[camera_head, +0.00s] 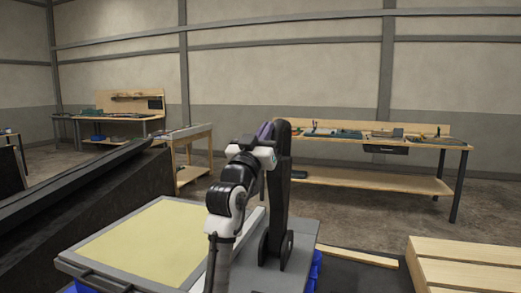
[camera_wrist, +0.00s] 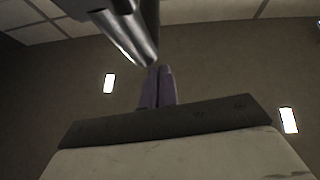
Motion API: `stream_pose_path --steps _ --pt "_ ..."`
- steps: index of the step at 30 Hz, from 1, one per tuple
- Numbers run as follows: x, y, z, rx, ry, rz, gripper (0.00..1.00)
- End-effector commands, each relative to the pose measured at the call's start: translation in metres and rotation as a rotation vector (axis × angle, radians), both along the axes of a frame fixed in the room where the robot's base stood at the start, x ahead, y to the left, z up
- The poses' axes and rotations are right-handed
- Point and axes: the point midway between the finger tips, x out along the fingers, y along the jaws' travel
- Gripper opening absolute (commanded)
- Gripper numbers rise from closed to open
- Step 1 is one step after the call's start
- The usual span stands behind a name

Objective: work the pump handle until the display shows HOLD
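My gripper (camera_head: 265,131) is at the top of my white and black arm, beside a dark upright post (camera_head: 279,190) that partly hides it. In the wrist view its two purple fingers (camera_wrist: 158,88) stand close side by side, with only a thin dark line between them. A shiny metal cylinder (camera_wrist: 125,28) slants down from the top edge to near the fingertips. I cannot tell whether it touches them or whether it is the pump handle. I see nothing clearly held. No display can be read in either view.
A grey-framed tray with a yellow surface (camera_head: 150,240) lies left of my arm. A large dark sloped structure (camera_head: 95,205) stands at the far left. A wooden workbench (camera_head: 375,145) with tools stands behind, and wooden slats (camera_head: 465,262) are at the front right. Open floor lies between.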

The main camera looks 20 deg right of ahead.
Motion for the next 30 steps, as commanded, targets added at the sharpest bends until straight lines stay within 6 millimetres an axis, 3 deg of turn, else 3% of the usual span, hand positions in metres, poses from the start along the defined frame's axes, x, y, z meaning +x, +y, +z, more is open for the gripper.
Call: stream_pose_path --steps 1,3,10,30 --pt "0.005 0.0 -0.025 0.021 0.038 0.0 0.0" --pt "-0.001 0.005 -0.027 0.021 0.039 0.0 0.0" --pt "-0.011 0.012 -0.024 0.018 0.031 -0.001 0.0" --pt "-0.014 0.011 -0.02 0.015 0.024 -0.006 0.0"
